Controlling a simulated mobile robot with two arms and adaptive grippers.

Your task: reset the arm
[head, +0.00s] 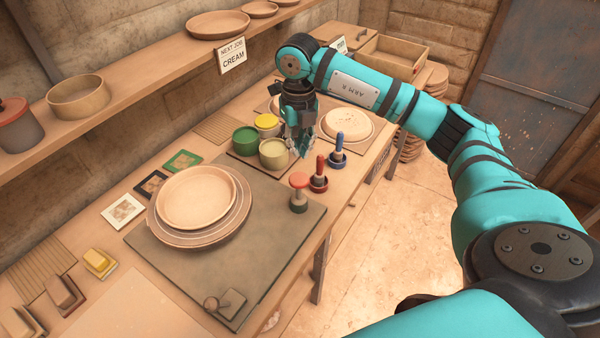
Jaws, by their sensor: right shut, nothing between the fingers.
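My right gripper (303,148) points down, shut and empty. It hangs near the cream pot (273,154) and the blue-handled tool (338,150), close above the bench, and I cannot tell whether it touches anything. My left gripper is not in view.
A yellow pot (267,124), a green pot (245,140) and a red-handled tool (319,174) stand near the gripper. A dark board (270,250) holds stacked round plates (197,197). A shelf (130,85) runs above the bench.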

